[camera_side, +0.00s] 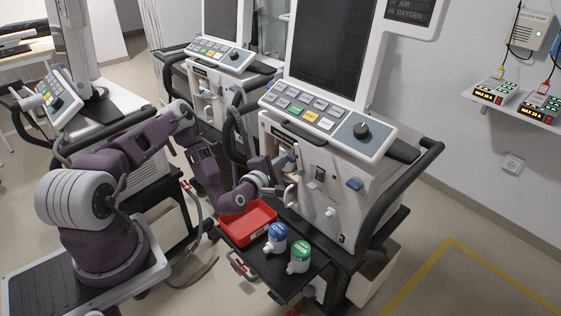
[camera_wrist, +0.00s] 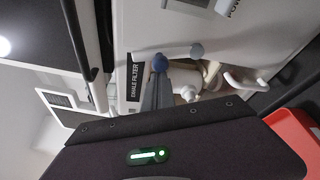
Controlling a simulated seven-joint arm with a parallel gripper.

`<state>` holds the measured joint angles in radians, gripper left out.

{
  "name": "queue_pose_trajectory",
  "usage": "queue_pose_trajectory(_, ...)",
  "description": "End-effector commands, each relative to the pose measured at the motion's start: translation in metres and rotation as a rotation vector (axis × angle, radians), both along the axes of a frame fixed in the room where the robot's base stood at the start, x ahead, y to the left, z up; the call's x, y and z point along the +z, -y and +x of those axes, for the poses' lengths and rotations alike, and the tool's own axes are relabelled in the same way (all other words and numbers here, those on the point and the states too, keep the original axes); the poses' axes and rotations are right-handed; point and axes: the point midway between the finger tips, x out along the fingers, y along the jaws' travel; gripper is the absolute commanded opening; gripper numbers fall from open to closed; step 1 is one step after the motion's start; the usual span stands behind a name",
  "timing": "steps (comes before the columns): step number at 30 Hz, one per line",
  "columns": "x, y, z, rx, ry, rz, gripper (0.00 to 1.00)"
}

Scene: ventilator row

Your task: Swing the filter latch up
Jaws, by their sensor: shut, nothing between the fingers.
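The ventilator (camera_side: 320,170) stands at centre right with a recessed filter bay in its front. In the wrist view the bay has a dark label reading "EXHALE FILTER" (camera_wrist: 134,78). I cannot tell for certain which part is the latch. A pale filter body (camera_wrist: 212,74) is partly hidden in the bay. My gripper (camera_side: 281,189) is shut and empty, close in front of the bay. Whether it touches anything there is unclear.
A white hooked port (camera_wrist: 246,84) sticks out beside the bay. A red tray (camera_side: 247,228) and blue-topped (camera_side: 276,238) and green-topped (camera_side: 299,257) canisters stand on the dark shelf (camera_side: 268,279) below. A black handle rail (camera_side: 412,185) runs along the right side.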

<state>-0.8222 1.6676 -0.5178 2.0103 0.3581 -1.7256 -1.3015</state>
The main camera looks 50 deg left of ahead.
Motion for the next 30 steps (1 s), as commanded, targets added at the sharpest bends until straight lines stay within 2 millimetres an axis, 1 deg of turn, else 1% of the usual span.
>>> queue_pose_trajectory(2,0.000,-0.004,0.000,0.001,0.000,0.001,0.00)
queue_pose_trajectory(4,-0.001,-0.014,-0.001,0.003,0.000,0.003,0.00)
queue_pose_trajectory(8,-0.002,-0.043,-0.003,0.005,0.001,0.004,0.00)
queue_pose_trajectory(9,-0.004,-0.036,-0.013,-0.001,-0.004,-0.003,0.00)
queue_pose_trajectory(12,-0.004,-0.025,-0.037,-0.001,-0.005,-0.006,0.00)
queue_pose_trajectory(15,-0.003,-0.016,-0.058,-0.001,-0.004,-0.005,0.00)
queue_pose_trajectory(18,-0.002,-0.008,-0.076,-0.001,-0.003,-0.005,0.00)
queue_pose_trajectory(21,-0.002,-0.003,-0.087,-0.001,-0.002,-0.003,0.00)
queue_pose_trajectory(24,-0.001,-0.001,-0.093,0.001,-0.001,0.000,0.00)
queue_pose_trajectory(30,0.000,0.000,-0.095,0.000,0.000,0.000,0.00)
